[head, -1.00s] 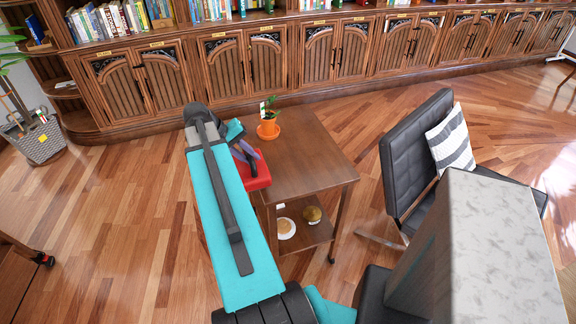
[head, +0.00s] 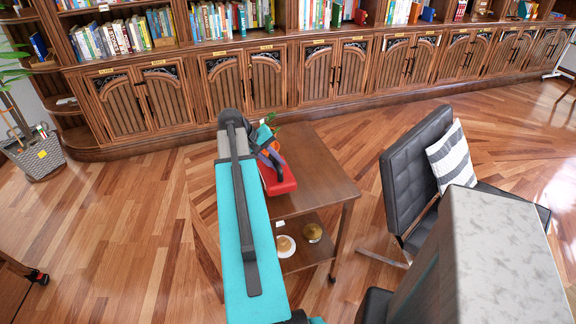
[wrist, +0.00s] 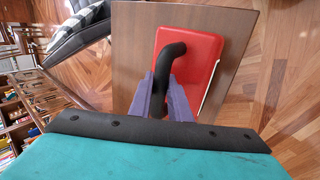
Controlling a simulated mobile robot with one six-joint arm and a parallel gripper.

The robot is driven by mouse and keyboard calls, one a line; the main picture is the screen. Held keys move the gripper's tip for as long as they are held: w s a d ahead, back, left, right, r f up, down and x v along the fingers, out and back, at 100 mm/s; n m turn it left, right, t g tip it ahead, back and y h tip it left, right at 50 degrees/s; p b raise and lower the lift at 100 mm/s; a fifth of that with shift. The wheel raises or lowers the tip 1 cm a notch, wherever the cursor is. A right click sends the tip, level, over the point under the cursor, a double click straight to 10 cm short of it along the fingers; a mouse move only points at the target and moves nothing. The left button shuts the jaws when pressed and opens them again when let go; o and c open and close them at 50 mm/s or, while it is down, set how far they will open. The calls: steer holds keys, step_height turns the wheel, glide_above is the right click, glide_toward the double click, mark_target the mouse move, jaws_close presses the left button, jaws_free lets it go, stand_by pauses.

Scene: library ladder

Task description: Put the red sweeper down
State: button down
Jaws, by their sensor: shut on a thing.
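The red sweeper (head: 279,179) is a flat red block with a curved black handle. It is over the left part of the small brown side table (head: 325,180) in the head view. In the wrist view the sweeper (wrist: 205,60) lies within the outline of the tabletop (wrist: 130,45). My gripper (head: 270,158) has purple fingers, shut on the black handle; the gripper (wrist: 163,88) also shows this in the wrist view. I cannot tell whether the sweeper's underside touches the tabletop.
A potted plant (head: 268,117) is mostly hidden behind my gripper. The table's lower shelf holds a white plate (head: 285,246) and a brownish round thing (head: 312,232). A black chair (head: 415,170) with a striped cushion (head: 451,158) stands to the right. The tabletop's right part is clear.

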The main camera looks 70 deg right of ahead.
mark_target(287, 166)
steer(key=s+d, duration=0.1)
steer(key=d, duration=0.2)
steer(key=s+d, duration=0.1)
steer(key=shift+s+d+f, duration=0.15)
steer(key=shift+s+f, duration=0.05)
steer(key=shift+s, duration=0.15)
steer(key=shift+b, duration=0.3)
steer(key=shift+f+b, duration=1.2)
steer(key=shift+f, duration=0.55)
steer(key=shift+f, duration=0.1)
steer(key=c, duration=1.6)
jaws_free()
steer(key=shift+c, duration=0.2)
steer(key=b+v, duration=0.1)
steer(key=v, duration=1.1)
